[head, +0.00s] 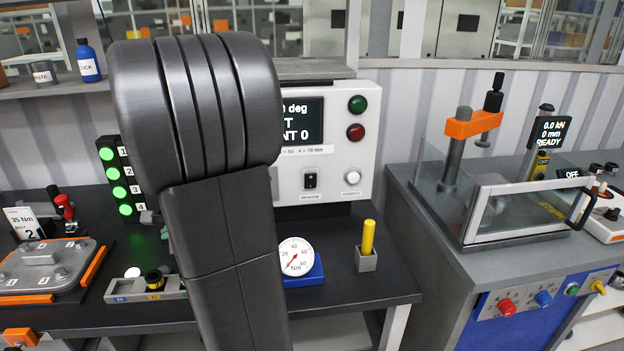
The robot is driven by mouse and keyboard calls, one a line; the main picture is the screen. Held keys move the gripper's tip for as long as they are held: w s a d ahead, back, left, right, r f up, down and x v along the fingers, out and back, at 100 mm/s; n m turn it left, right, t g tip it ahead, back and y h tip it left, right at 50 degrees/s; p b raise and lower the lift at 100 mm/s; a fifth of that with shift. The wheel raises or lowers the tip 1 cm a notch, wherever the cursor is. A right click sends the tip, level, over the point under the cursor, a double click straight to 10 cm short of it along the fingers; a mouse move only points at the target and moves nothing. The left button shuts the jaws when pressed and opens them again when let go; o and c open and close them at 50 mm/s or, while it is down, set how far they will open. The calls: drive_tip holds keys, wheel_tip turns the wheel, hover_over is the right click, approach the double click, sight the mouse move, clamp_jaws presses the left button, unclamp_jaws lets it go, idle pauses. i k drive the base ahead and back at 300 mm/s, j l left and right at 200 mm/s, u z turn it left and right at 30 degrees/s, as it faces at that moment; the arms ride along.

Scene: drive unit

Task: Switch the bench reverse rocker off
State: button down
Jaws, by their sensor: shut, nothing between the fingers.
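A small black rocker switch (310,180) sits on the lower front of a white bench unit (340,155) behind the dark bench top. A label below it is too small to read, and I cannot tell which side of the rocker is pressed. A pale round knob (352,177) is to its right. A dark display (302,122), partly covered by my arm, is above. A green button (357,104) and a red button (355,132) are to the display's right. My arm stands in front, just left of the rocker. My gripper does not show.
A dial gauge (296,257) on a blue base and a yellow peg in a grey holder (366,260) stand on the bench below the rocker. A press with a clear guard (525,209) is at right. Several green lamps (114,172) are at left. My arm hides the middle-left bench.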

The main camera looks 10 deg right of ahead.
sight(310, 178)
drive_tip(key=k, duration=0.65)
drive_tip(key=z, duration=2.05)
drive_tip(key=j, duration=1.9)
drive_tip(key=k, duration=0.05)
